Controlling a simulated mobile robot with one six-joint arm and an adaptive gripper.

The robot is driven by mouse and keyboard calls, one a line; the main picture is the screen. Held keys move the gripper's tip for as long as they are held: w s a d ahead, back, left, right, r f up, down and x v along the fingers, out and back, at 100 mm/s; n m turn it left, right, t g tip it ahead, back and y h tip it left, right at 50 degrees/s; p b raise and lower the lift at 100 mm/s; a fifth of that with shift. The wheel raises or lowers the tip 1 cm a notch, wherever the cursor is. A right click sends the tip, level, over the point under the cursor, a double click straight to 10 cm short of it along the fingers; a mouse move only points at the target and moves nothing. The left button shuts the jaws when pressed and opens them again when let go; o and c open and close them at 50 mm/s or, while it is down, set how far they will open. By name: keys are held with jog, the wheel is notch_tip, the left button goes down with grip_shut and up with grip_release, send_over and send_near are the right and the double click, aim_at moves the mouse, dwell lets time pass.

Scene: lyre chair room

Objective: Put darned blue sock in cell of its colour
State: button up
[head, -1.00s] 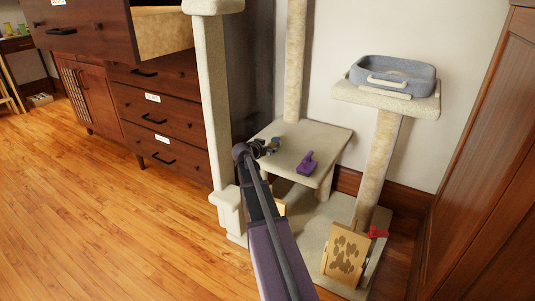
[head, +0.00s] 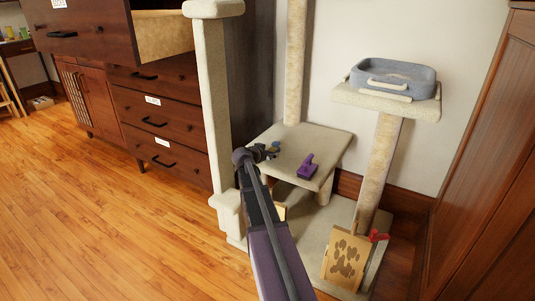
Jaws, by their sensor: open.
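My gripper (head: 270,151) is at the end of my arm, over the left part of the cat tree's middle shelf. It is small and dark here, and its jaws are open. A small bluish patch (head: 275,146) shows at the gripper's tip. I cannot tell if it is the darned blue sock or part of the gripper. No cells can be made out. An open drawer (head: 163,35) juts out at the top left, and its inside is mostly hidden.
A purple object (head: 307,167) lies on the beige middle shelf (head: 320,146). A grey-blue bed (head: 393,77) sits on the higher right perch. A wooden paw-print panel (head: 345,258) and a red item (head: 377,237) are below. A carpeted post (head: 217,110) stands left of my gripper. The wooden floor at left is clear.

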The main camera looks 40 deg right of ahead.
jog(key=shift+r, duration=0.15)
jog(key=shift+s+a+r+p, duration=0.15)
jog(key=shift+a+p, duration=0.05)
jog(key=shift+p, duration=0.1)
jog(key=p+v, duration=0.4)
jog(key=v, duration=0.7)
jog(key=shift+a, duration=0.2)
jog(key=shift+s, duration=0.1)
jog(key=s+a+f+n+g+y, duration=0.1)
jog(key=s+a+f+n+y, duration=0.2)
jog(key=s+a, duration=0.3)
jog(key=s+a+f+n+g+y, duration=0.2)
jog(key=s+a+f+n+y, duration=0.2)
jog(key=a, duration=1.1)
jog(key=s+a+f+n+g+y, duration=0.2)
jog(key=s+a+f+n+y, duration=0.2)
jog(key=a, duration=0.7)
jog(key=s+n+y, duration=0.1)
jog(key=s+n, duration=0.1)
jog(key=s, duration=0.1)
jog(key=shift+s+a+f+n+y, duration=0.2)
jog(key=shift+s+f+n+y, duration=0.05)
jog(key=shift+s+n+y, duration=0.1)
jog(key=shift+r, duration=0.15)
